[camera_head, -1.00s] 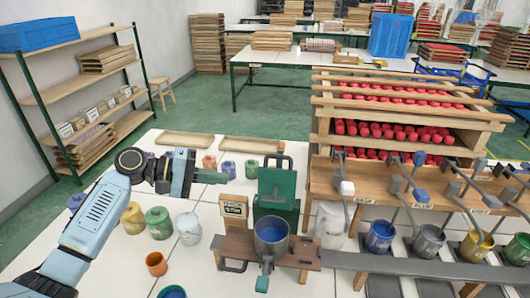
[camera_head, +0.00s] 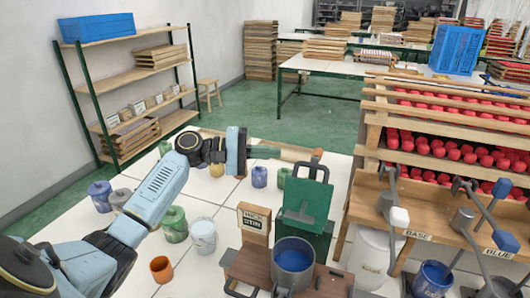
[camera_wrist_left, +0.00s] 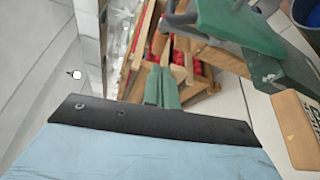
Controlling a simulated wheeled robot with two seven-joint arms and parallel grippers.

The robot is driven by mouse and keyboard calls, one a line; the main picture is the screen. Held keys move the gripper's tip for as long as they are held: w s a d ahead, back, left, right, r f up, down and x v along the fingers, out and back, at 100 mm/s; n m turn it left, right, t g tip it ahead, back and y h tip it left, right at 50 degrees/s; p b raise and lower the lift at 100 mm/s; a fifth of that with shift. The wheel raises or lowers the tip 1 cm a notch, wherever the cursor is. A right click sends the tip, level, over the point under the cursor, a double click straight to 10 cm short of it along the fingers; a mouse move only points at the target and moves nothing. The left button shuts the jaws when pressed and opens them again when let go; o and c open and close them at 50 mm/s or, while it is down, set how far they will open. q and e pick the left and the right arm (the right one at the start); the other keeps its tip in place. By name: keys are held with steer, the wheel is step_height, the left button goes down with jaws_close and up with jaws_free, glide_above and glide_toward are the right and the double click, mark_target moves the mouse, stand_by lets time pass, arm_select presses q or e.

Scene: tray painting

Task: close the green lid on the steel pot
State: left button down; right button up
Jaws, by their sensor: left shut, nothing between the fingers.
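The steel pot (camera_head: 294,262) stands on a wooden stand at lower centre in the head view, with blue paint inside. The green lid (camera_head: 306,202) stands open and nearly upright behind it, with a handle at its top. The lid also shows at the top of the left wrist view (camera_wrist_left: 240,22). My left gripper (camera_head: 274,153) is to the left of the lid's handle and above the table, apart from the lid. Its green fingers (camera_wrist_left: 163,88) are shut and empty. My right gripper is not in view.
A wooden sign block (camera_head: 254,224) stands left of the lid. Paint pots, including a white one (camera_head: 203,236) and an orange cup (camera_head: 161,268), are on the white table. A wooden rack (camera_head: 440,130) of red items and levers is at the right.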

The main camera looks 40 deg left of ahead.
arm_select(q)
steer(key=d+p, duration=0.2)
steer(key=d, duration=0.4)
steer(key=shift+w+d+p, duration=0.15)
steer(key=shift+w+p, duration=0.05)
steer(key=shift+p, duration=0.2)
